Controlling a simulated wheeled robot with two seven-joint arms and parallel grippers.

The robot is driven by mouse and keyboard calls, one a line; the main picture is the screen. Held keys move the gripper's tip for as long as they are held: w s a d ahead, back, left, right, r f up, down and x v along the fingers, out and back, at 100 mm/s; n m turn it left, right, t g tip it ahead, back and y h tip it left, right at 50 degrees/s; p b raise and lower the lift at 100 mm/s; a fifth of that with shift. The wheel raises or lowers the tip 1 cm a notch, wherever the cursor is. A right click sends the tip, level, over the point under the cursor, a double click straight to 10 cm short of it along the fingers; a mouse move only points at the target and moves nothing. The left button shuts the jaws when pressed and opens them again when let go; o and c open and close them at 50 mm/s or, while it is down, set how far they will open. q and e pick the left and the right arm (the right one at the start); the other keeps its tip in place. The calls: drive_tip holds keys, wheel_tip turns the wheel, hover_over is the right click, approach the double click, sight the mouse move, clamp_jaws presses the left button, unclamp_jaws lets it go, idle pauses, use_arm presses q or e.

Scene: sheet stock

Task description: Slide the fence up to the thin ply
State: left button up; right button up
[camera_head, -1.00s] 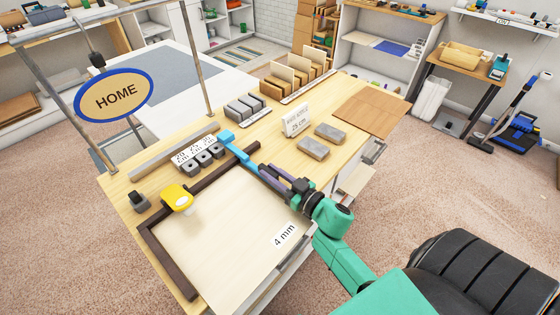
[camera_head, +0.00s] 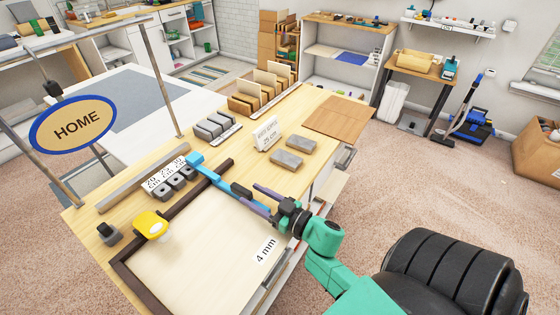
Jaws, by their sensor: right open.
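A pale thin ply sheet (camera_head: 195,258) marked "4 mm" lies on the near part of the bench, bordered by dark brown strips (camera_head: 128,277) on its left and far sides. The gripper and wrist hide part of the sheet's far right edge. My left gripper is out of view.
A "HOME" sign (camera_head: 74,124) hangs at the left.

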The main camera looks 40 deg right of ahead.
drive_tip(key=b+v, duration=0.1)
drive_tip(key=v, duration=1)
drive_tip(key=shift+s, duration=0.15)
